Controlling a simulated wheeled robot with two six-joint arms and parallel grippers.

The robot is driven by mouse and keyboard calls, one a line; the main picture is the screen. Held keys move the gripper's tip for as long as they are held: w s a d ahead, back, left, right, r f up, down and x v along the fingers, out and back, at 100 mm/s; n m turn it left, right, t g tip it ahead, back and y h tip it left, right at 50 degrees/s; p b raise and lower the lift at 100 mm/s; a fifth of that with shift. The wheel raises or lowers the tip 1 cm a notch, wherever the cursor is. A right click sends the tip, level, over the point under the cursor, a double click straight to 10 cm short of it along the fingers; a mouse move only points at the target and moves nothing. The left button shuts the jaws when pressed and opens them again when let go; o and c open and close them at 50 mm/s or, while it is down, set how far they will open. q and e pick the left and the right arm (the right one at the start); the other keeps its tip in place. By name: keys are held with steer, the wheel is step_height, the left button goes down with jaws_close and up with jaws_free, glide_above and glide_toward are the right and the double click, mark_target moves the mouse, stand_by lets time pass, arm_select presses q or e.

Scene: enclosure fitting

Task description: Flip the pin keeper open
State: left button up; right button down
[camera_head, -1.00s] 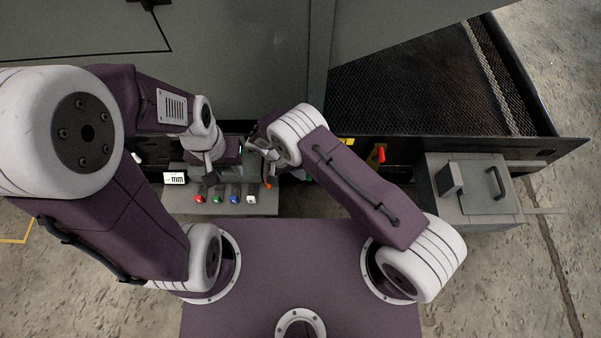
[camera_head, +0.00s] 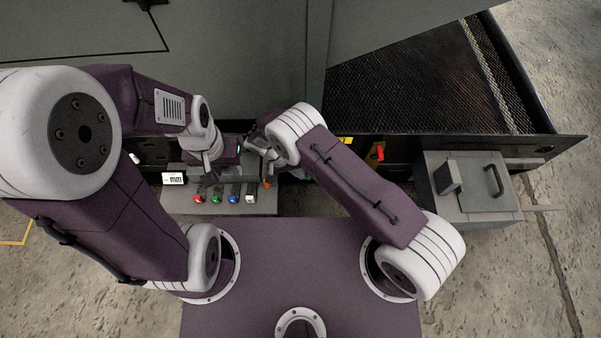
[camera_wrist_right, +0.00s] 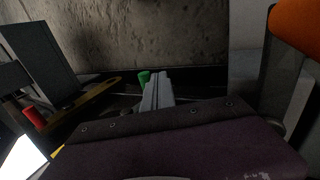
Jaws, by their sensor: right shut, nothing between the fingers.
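I cannot pick out the pin keeper with certainty. A red-handled part on a yellow plate (camera_head: 377,153) sits on the dark front rail, right of my right arm. In the right wrist view, a red cylinder (camera_wrist_right: 35,117) stands near a yellow strip at left. My right gripper (camera_wrist_right: 157,90) is shut and empty, with a small green piece (camera_wrist_right: 143,77) beside its tips; I cannot tell if they touch. In the head view, my right arm partly hides this gripper. My left gripper (camera_head: 207,182) is by the control panel, its opening too small to judge.
The control panel (camera_head: 222,208) carries red, green, blue and white buttons and a small display. A grey box with a handle (camera_head: 485,205) stands at right. A mesh-floored bay (camera_head: 420,90) lies behind the rail. An orange part (camera_wrist_right: 297,30) is close at the wrist view's upper right.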

stand_by(0.3)
steer(key=p+v, duration=0.4)
steer(key=v, duration=0.5)
stand_by(0.4)
